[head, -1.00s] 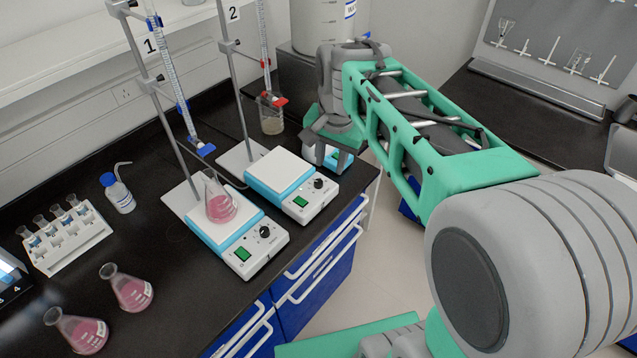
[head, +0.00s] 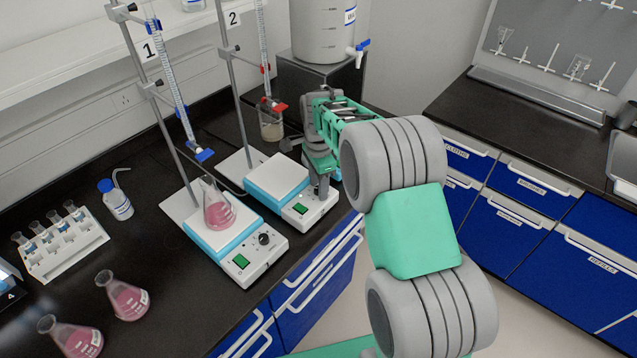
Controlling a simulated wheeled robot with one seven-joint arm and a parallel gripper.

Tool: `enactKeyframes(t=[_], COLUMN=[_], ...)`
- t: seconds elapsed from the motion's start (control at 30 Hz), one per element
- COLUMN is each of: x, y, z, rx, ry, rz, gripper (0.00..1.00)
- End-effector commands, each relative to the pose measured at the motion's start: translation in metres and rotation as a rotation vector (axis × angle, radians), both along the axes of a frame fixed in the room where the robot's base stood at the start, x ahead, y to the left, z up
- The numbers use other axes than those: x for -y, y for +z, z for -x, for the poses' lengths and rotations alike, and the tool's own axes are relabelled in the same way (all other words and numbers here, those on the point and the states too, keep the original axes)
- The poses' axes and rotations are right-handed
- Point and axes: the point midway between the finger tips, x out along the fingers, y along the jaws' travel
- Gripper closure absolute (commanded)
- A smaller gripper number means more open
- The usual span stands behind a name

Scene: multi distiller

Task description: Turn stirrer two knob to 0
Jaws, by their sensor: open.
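Stirrer two (head: 275,178) is the right-hand hot-plate stirrer, with a white top, blue sides and a white front panel, on the black bench beside the stand marked 2. My gripper is open and points down at the knob area. I cannot tell whether the fingers touch the knob or stand around it.
Stirrer one (head: 228,238), with its own black knob (head: 264,239), stands to the left and holds a flask of pink liquid (head: 218,211). The burette with a red valve (head: 273,104) and a beaker (head: 270,128) are behind stirrer two. A large tank (head: 324,30) stands at the back.

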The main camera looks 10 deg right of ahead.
Motion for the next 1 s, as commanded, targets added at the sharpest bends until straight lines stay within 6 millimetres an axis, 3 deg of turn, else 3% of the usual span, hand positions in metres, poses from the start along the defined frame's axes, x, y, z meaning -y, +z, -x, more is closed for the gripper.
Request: enactKeyframes(t=[0.17,0.7,1.0], x=[0.0000,0.0000,0.0000], y=[0.0000,0.0006,0.0007], z=[-0.0001,-0.0002,-0.0002], rx=[0.001,0.001,0.001], ry=[0.000,0.001,0.002], rz=[0.000,0.000,0.000], gripper=[0.55,0.99,1.00])
